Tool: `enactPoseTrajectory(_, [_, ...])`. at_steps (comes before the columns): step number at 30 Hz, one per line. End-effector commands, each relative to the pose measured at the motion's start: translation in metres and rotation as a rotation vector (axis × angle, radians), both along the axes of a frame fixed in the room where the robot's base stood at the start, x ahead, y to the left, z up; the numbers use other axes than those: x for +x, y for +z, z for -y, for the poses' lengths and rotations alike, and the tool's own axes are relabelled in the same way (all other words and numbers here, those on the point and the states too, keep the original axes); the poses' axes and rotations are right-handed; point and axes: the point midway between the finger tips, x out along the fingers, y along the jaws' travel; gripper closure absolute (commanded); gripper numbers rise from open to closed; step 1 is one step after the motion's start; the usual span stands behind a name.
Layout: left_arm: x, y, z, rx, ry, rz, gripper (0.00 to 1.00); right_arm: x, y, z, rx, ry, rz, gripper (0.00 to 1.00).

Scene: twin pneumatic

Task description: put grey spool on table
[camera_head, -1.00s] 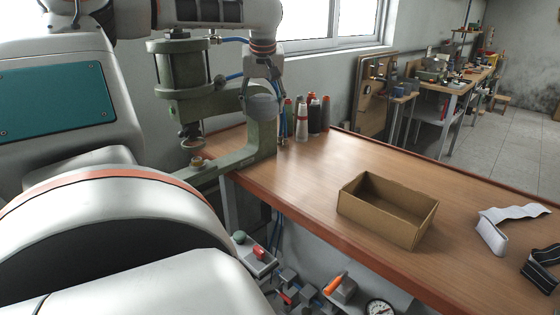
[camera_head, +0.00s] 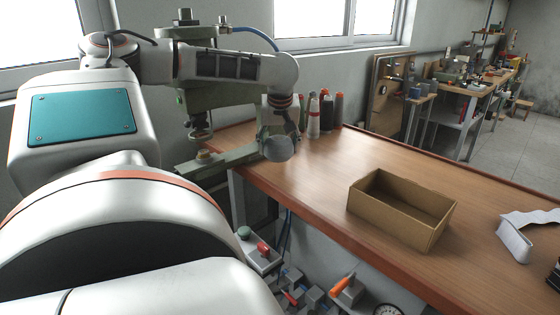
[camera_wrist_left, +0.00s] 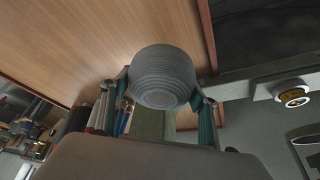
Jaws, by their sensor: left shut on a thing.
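The grey spool (camera_head: 279,148) is a rounded grey piece held in my left gripper (camera_head: 281,132) at the left end of the wooden table (camera_head: 325,195). In the head view it overlaps the table's left edge beside the green press; whether it touches the tabletop I cannot tell. In the left wrist view the grey spool (camera_wrist_left: 162,72) shows stepped rings at its end and sits between the two fingers of the left gripper (camera_wrist_left: 160,108), with the tabletop (camera_wrist_left: 75,45) behind. My right gripper is not in view.
The green press (camera_head: 205,95) is at the left. Tabletop between spools and box is clear.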

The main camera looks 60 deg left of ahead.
Motion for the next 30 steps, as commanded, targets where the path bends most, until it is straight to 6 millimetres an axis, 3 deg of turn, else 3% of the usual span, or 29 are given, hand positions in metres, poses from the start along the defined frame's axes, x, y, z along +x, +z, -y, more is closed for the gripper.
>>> enactPoseTrajectory(4, [0.000,-0.008,0.000,0.001,0.000,0.001,0.65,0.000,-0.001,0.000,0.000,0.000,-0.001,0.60])
enactPoseTrajectory(12, [0.001,-0.043,0.001,-0.001,-0.001,0.002,0.65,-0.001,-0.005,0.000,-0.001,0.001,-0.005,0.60])
enactPoseTrajectory(23, [0.000,-0.046,0.000,0.002,0.000,0.001,0.65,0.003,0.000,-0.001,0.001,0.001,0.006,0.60])
enactPoseTrajectory(24, [0.000,-0.046,0.000,0.002,0.000,0.001,0.33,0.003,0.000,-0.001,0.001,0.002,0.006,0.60])
enactPoseTrajectory(25, [0.000,-0.046,0.000,0.002,0.000,0.001,0.25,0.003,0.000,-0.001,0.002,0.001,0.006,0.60])
enactPoseTrajectory(30, [0.000,-0.046,0.000,0.001,0.000,0.000,0.24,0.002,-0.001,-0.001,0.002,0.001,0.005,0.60])
